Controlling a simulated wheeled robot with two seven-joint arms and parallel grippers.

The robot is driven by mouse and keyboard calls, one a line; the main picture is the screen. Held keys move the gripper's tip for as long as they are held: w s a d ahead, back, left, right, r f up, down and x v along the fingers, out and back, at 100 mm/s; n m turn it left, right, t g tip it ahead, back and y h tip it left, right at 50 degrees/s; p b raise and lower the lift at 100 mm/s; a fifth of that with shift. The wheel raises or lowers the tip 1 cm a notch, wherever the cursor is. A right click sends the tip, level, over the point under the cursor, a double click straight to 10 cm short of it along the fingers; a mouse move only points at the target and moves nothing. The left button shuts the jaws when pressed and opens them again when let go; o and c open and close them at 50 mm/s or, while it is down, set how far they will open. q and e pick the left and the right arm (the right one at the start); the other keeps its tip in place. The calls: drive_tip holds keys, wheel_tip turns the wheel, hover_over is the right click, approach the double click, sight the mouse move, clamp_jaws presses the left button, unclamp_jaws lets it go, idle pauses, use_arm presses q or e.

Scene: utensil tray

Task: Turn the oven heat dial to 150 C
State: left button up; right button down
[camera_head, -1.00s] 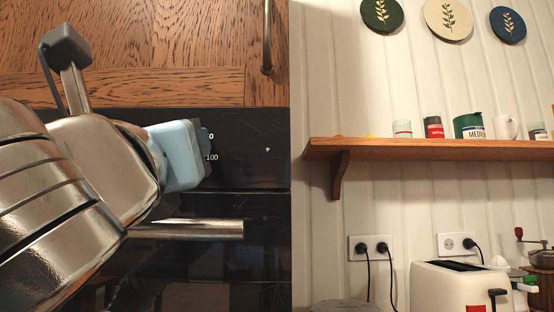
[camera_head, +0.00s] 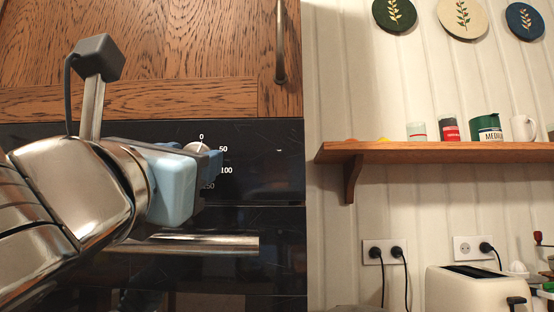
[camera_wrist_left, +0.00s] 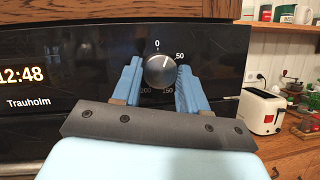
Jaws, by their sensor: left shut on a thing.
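The round oven heat dial (camera_wrist_left: 159,71) is on the black oven panel, with 0, 50, 150 and 200 readable around it in the left wrist view. Its pale pointer mark points up and slightly right, between 0 and 50. In the head view only part of the dial (camera_head: 197,148) shows behind my gripper, with 0, 50, 100 and a partly covered 150 beside it. My left gripper (camera_wrist_left: 160,77) has its blue fingers on either side of the dial, shut on it; it also shows in the head view (camera_head: 208,162). My right gripper is in neither view.
The metal oven handle (camera_head: 210,243) runs just below the gripper. A wooden cabinet (camera_head: 150,50) is above the panel. A shelf (camera_head: 430,152) with jars and a white toaster (camera_head: 465,287) are to the right, clear of the arm.

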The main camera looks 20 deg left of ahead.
use_arm(q)
drive_tip(key=m+h, duration=0.1)
drive_tip(key=m, duration=0.1)
drive_tip(key=m+h+p, duration=0.1)
drive_tip(key=m, duration=0.1)
drive_tip(key=shift+a+r, duration=0.1)
drive_tip(key=shift+r, duration=0.1)
drive_tip(key=shift+m+g+h+p, duration=0.4)
drive_tip(key=shift+m+h, duration=0.2)
drive_tip(key=shift+m, duration=0.5)
drive_tip(key=m+g, duration=0.1)
drive_tip(key=m, duration=0.2)
drive_tip(key=m+g+h, duration=0.1)
drive_tip(key=m, duration=0.3)
drive_tip(key=shift+r, duration=0.1)
drive_tip(key=m+g, duration=0.1)
drive_tip(key=m, duration=0.2)
drive_tip(key=m+g, duration=0.1)
drive_tip(key=m, duration=0.2)
drive_tip(key=shift+r+g, duration=0.15)
drive_tip(key=shift+g, duration=0.25)
drive_tip(key=m, duration=0.2)
drive_tip(key=m+g+y, duration=0.1)
drive_tip(key=m, duration=0.1)
drive_tip(key=shift+d+r, duration=0.1)
drive_tip(key=shift+d, duration=0.1)
drive_tip(key=shift+m+g+y, duration=0.4)
drive_tip(key=shift+m+y, duration=0.1)
drive_tip(key=shift+m, duration=0.1)
drive_tip(key=shift+a, duration=0.1)
